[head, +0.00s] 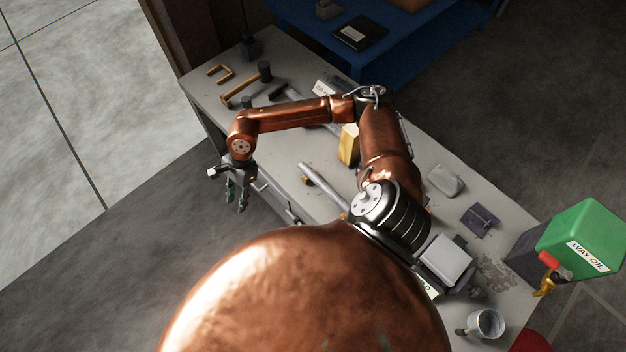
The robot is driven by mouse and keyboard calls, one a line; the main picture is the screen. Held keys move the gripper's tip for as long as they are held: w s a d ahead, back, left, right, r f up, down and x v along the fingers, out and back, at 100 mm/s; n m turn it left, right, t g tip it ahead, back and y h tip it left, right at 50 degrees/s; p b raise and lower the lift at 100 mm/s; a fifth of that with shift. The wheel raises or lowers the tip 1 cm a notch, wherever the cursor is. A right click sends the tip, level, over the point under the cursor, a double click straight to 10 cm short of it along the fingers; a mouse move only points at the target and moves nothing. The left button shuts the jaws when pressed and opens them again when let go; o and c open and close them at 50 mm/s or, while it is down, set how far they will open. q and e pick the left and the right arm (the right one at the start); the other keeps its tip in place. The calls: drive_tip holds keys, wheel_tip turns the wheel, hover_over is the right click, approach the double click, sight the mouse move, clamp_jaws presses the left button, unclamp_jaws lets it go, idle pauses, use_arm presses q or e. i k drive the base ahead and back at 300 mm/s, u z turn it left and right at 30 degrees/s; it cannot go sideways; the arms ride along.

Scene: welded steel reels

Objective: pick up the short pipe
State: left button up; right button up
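A grey metal pipe (322,185) lies on the workbench close to its front edge, slanting down to the right; its lower right end runs up to my arm's dark joint. My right gripper (237,203) hangs fingers down at the left, in front of the bench edge and apart from the pipe. Its fingers look spread, with nothing between them. My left gripper is not in view.
A blue table (400,62) stands behind. Floor left of the bench is clear.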

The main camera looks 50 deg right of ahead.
sight(304, 167)
drive_tip(key=i, duration=1.5)
drive_tip(key=z, duration=3.25)
